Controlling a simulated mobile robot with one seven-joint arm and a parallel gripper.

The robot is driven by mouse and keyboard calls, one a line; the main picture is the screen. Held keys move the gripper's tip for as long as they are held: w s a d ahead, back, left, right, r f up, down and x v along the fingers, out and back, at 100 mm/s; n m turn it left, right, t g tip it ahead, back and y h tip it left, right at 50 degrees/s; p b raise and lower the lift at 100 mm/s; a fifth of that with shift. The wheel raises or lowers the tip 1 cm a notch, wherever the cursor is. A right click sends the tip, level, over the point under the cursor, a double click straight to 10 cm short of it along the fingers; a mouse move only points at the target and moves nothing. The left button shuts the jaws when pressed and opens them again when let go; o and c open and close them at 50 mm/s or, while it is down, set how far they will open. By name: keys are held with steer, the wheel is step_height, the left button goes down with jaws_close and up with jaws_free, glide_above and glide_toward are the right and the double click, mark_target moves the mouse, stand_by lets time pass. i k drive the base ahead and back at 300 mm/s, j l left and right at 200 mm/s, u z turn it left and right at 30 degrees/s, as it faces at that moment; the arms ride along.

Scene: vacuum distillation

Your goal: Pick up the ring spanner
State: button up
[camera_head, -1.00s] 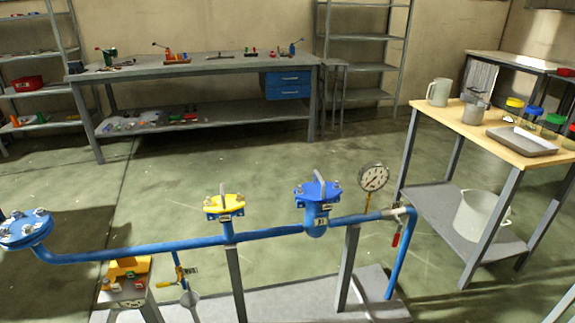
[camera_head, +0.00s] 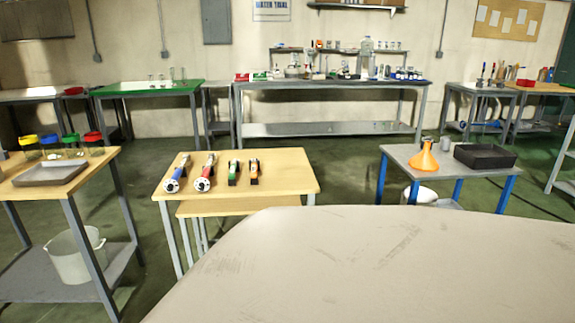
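I cannot make out a ring spanner in the head camera view. A wooden table (camera_head: 280,187) in the middle left carries several tools side by side. A blue-and-silver tool (camera_head: 177,173) and a red-and-silver tool (camera_head: 206,172) lie at its left. A smaller green tool (camera_head: 233,173) and a smaller orange tool (camera_head: 254,171) lie to their right. They are too small to name surely. My gripper is not in view.
A large pale surface (camera_head: 350,270) fills the near foreground. A grey table (camera_head: 400,153) with an orange funnel-shaped vessel (camera_head: 425,156) and a black tray (camera_head: 485,157) stands right. A wooden-topped table (camera_head: 20,188) stands left. Green floor lies between them.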

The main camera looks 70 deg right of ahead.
mark_target(232, 170)
steer(key=z, duration=1.85)
steer(key=i+j+z, duration=0.1)
steer(key=i, duration=0.3)
steer(key=i+j+z, duration=0.1)
steer(key=i+j, duration=0.45)
steer(key=i, duration=0.25)
steer(key=i+j+z, duration=0.15)
steer(key=i, duration=0.3)
steer(key=i+j, duration=0.3)
steer(key=i, duration=0.15)
steer(key=i+l+z, duration=0.05)
